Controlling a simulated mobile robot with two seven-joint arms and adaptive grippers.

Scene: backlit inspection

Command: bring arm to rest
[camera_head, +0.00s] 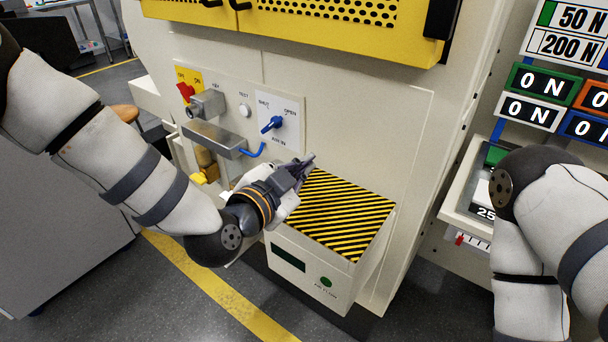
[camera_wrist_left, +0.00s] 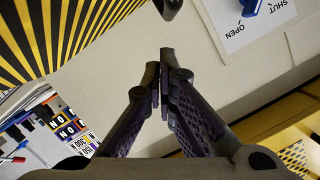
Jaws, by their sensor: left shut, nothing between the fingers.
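My left gripper (camera_head: 302,168) is shut and empty in the head view. It is in front of the cream machine panel, above the back left part of a black-and-yellow striped box top (camera_head: 345,215). In the left wrist view its two dark fingers (camera_wrist_left: 163,75) meet at the tips with nothing between them. My right arm (camera_head: 545,230) shows at the right of the head view, but its gripper is not visible.
A control panel with a blue valve handle (camera_head: 272,124), a red switch (camera_head: 185,91) and a grey box (camera_head: 207,104) is close behind my left gripper. A yellow perforated guard (camera_head: 320,22) is above.

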